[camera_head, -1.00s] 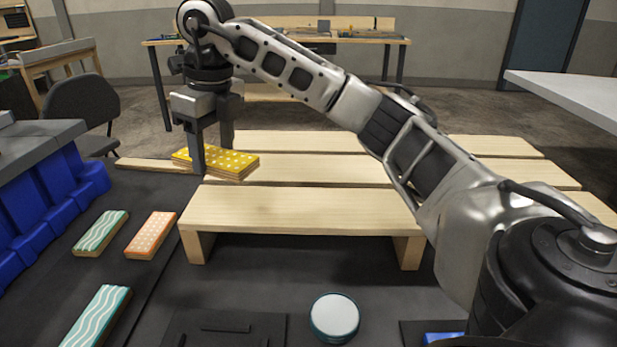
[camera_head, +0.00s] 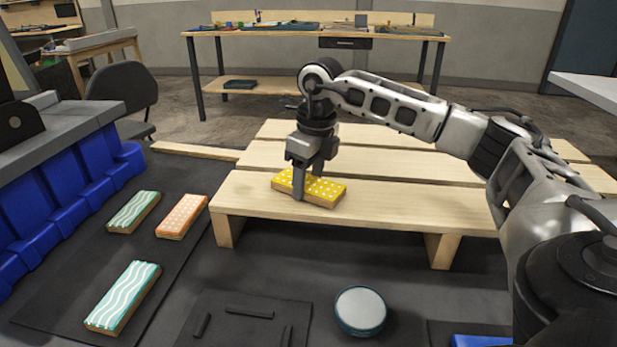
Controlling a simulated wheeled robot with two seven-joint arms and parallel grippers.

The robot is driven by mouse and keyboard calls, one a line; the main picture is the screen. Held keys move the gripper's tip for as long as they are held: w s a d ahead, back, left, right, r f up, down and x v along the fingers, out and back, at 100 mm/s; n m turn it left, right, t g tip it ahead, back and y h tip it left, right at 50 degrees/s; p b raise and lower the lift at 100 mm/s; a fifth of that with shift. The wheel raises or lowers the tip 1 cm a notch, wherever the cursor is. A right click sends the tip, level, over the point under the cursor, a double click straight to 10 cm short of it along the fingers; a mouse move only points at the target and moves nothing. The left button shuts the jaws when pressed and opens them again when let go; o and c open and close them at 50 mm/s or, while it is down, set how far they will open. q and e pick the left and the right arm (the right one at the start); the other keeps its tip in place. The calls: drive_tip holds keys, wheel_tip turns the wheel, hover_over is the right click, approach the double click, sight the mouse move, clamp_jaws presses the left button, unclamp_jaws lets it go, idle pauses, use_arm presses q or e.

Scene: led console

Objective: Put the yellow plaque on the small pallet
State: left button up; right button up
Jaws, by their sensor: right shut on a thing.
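The yellow plaque (camera_head: 325,191) has white dots and a wooden edge. It is at the front left part of the small pallet (camera_head: 400,201), over its front slat; I cannot tell whether it rests on the slat or is just above it. My right gripper (camera_head: 307,188) points down and is shut on the yellow plaque, one finger in front of it. The pallet has pale wooden slats with gaps between them. My left gripper is not in view.
Two green wavy plaques (camera_head: 124,297) and an orange dotted plaque (camera_head: 182,216) lie on the dark mat at left. A round teal-rimmed puck (camera_head: 361,310) lies in front of the pallet. Blue bins (camera_head: 63,205) line the left side. The right part of the pallet's front slat is bare.

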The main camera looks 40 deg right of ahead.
sight(315, 185)
drive_tip(key=shift+f, duration=0.15)
drive_tip(key=o, duration=1)
drive_tip(key=shift+o, duration=0.2)
wheel_tip(315, 185, up, 12)
drive_tip(key=s+p, duration=0.1)
drive_tip(key=shift+s+d+p, duration=0.2)
drive_tip(key=shift+p, duration=0.1)
